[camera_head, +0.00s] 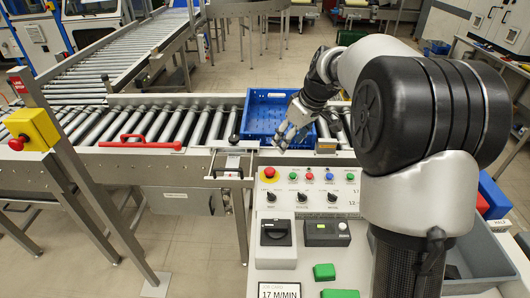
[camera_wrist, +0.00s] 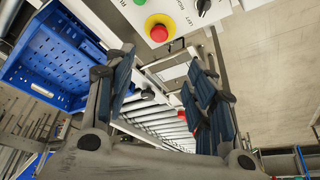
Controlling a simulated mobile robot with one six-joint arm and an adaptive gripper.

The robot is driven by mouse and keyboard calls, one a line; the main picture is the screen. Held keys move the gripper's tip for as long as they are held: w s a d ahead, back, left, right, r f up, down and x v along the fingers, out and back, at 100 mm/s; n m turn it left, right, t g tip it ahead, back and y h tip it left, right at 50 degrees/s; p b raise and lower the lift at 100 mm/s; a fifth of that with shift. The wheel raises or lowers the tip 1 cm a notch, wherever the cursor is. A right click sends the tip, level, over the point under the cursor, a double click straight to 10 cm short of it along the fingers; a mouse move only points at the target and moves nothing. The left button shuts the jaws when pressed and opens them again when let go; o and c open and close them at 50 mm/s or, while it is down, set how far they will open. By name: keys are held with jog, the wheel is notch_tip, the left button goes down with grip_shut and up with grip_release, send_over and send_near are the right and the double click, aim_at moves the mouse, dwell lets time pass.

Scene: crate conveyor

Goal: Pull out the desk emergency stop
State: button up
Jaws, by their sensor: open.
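The desk emergency stop (camera_head: 269,172) is a red mushroom button on a yellow base at the top left of the grey control panel. It also shows in the wrist view (camera_wrist: 159,32), near the top centre, just beyond the fingertips. Whether it is pressed in or out cannot be told. My gripper (camera_head: 289,136) is in front of the blue crate and above the panel's back edge, apart from the button. In the wrist view my gripper (camera_wrist: 160,68) is open, with nothing between its fingers.
A blue crate (camera_head: 266,97) sits on the roller conveyor (camera_head: 190,123) behind the panel. Another emergency stop, in a yellow box (camera_head: 38,126), is on a post at left. The panel (camera_head: 335,200) carries small coloured buttons and knobs. A red handle (camera_head: 140,143) lies along the conveyor's edge.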

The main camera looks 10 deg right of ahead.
aim_at(270, 170)
jog(key=b+x, duration=0.4)
jog(key=x, duration=1.3)
jog(key=shift+w+f+b, duration=0.25)
jog(key=shift+w+b, duration=0.05)
jog(key=shift+b, duration=0.05)
grip_shut()
